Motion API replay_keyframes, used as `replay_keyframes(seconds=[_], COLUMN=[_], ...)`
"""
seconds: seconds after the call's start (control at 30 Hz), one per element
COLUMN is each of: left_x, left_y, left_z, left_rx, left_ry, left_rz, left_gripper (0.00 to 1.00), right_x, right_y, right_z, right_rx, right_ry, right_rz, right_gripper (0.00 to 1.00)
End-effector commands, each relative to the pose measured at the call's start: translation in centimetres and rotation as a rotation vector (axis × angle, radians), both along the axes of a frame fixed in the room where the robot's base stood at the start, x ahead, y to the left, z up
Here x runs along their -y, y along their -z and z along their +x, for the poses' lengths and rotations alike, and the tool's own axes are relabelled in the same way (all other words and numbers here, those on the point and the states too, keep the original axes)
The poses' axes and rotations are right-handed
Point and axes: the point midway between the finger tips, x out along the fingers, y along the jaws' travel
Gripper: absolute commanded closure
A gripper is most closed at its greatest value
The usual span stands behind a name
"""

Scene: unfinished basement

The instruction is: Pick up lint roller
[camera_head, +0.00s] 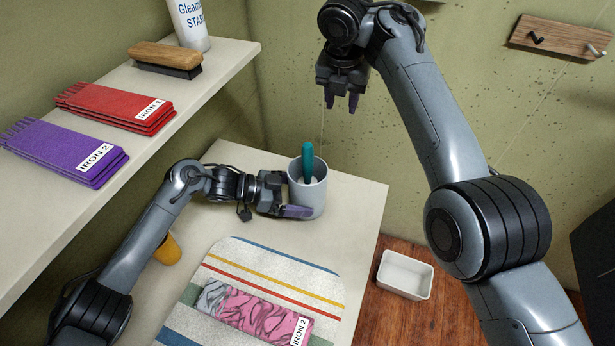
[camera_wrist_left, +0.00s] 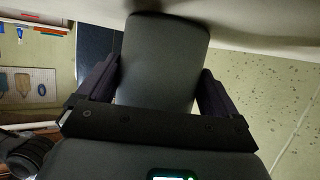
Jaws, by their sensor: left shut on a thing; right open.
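A teal handle (camera_head: 307,162), which looks like the lint roller's, stands upright in a grey cup (camera_head: 311,192) at the back of the table. A little of something pale shows at its base, and the cup hides the rest. My left gripper (camera_head: 296,194) is shut on the cup from the left, with one purple finger across its front. In the left wrist view the cup (camera_wrist_left: 163,60) fills the gap between the fingers (camera_wrist_left: 160,76). My right gripper (camera_head: 342,100) is open and empty, pointing down above and behind the cup.
An ironing pad (camera_head: 262,262) with a pink patterned cloth (camera_head: 250,314) lies in front of the cup. A shelf (camera_head: 215,80) at left holds folded red and purple cloths, a brush (camera_head: 167,56) and a spray starch can (camera_head: 190,22). A white bin (camera_head: 404,275) stands on the floor at right.

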Motion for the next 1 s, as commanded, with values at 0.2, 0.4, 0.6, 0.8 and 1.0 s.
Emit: replay_keyframes(seconds=[0.2,0.4,0.6,0.8,1.0], left_x=[0.0,0.0,0.0,0.0,0.0], left_y=[0.0,0.0,0.0,0.0,-0.1], left_z=[0.0,0.0,0.0,0.0,0.0], left_rx=[0.0,0.0,0.0,0.0,0.001], left_ry=[0.0,0.0,0.0,0.0,0.0], left_rz=[-0.001,-0.001,-0.001,-0.001,-0.001], left_gripper=[0.38,0.38,0.38,0.38,0.38], right_x=[7.3,9.8,7.9,3.2,-1.6], right_y=[-4.1,-7.6,-8.8,-6.5,-1.6], right_z=[4.2,4.8,2.9,-1.6,-8.0], right_rx=[0.311,0.628,0.868,0.898,0.681], right_ry=[0.68,1.148,1.442,1.609,1.747], right_rz=[0.121,0.358,0.73,1.184,1.572], right_gripper=[0.6,0.6,0.6,0.6,0.6])
